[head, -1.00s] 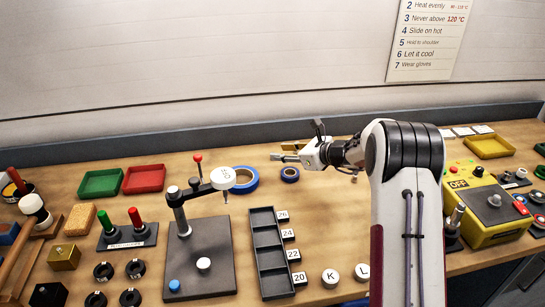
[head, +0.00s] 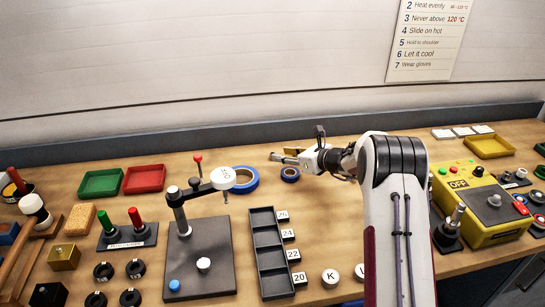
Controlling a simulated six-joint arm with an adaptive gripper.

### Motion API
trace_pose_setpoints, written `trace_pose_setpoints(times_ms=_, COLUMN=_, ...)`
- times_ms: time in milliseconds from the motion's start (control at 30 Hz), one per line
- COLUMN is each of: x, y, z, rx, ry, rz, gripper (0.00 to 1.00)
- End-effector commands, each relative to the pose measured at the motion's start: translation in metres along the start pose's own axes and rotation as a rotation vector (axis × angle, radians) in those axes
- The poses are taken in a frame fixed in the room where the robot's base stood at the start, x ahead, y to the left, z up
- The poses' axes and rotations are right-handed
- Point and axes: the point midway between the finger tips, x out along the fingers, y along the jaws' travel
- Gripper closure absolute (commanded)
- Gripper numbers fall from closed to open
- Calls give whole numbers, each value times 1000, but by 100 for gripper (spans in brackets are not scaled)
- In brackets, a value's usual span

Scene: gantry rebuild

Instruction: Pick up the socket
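I cannot pick out a socket for certain. A dark narrow tray (head: 269,251) with compartments and the labels 26, 24, 22 and 20 lies in front, and no socket is plain in it. My arm hides part of the bench on the right.
A stand with a swing arm (head: 199,257) and a larger blue tape ring (head: 243,181) are left of my gripper. Black rings (head: 103,271), green (head: 101,183) and red (head: 144,179) trays lie further left. A yellow control box (head: 480,213) is right. Bare wood lies around the small ring.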

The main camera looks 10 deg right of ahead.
Motion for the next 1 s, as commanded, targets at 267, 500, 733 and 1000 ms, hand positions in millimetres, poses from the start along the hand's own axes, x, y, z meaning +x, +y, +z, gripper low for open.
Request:
trace_pose_setpoints(times_ms=267, x=8, y=0, z=0, rx=-1, ry=-1, rz=0, gripper=69)
trace_pose_setpoints(times_ms=500, x=9, y=0, z=0, rx=-1, ry=-1, rz=0, gripper=69)
trace_pose_setpoints(times_ms=733, x=23, y=3, z=0, rx=-1, ry=-1, rz=1, gripper=69)
trace_pose_setpoints(times_ms=1000, x=49, y=5, z=0, rx=-1, ry=0, rz=1, gripper=69)
